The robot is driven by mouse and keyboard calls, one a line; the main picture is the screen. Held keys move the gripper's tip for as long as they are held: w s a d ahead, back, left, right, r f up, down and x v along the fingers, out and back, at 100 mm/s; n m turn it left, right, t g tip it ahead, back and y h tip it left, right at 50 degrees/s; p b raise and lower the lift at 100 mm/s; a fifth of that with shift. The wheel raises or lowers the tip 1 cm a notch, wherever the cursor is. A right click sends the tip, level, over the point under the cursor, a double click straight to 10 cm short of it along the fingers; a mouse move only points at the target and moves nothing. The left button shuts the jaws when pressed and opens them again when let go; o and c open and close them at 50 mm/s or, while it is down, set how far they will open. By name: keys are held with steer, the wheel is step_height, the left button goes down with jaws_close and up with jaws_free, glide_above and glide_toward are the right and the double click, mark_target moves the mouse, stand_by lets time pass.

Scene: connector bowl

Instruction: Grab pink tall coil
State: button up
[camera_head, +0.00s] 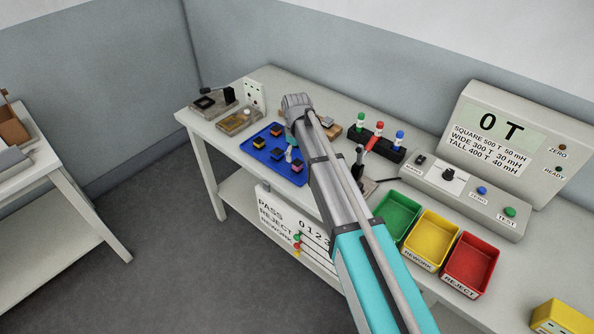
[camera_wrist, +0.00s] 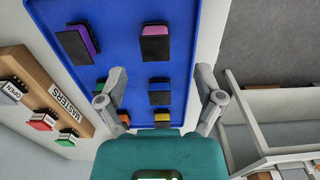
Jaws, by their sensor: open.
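A pink coil (camera_wrist: 155,30) with a black face lies on the blue tray (camera_wrist: 120,20), at the upper middle of the wrist view. In the head view, a small pinkish coil (camera_head: 298,168) shows near the tray's front right. My gripper (camera_wrist: 162,75) is open and empty over the tray, its fingers spread to either side. The pink coil is beyond the fingertips, towards the top of the wrist view. A purple coil (camera_wrist: 84,40) is left of it, and a dark coil with a blue edge (camera_wrist: 159,88) lies between the fingers. My arm hides part of the tray in the head view.
The MASTERS board (camera_wrist: 45,100) stands left of the tray in the wrist view. Green (camera_head: 397,216), yellow (camera_head: 431,238) and red (camera_head: 470,263) bins stand at the right of the bench.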

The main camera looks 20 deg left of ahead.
mark_target(297, 162)
steer(key=shift+f, duration=0.15)
stand_by(0.3)
steer(key=shift+w+d+f+b, duration=0.1)
steer(key=shift+w+f+b, duration=0.05)
steer(key=shift+f+b, duration=1.2)
steer(key=shift+w+f+b, duration=0.1)
steer(key=shift+f+b, duration=1.1)
steer(key=shift+b, duration=0.1)
jaws_close()
steer(key=shift+r, duration=0.2)
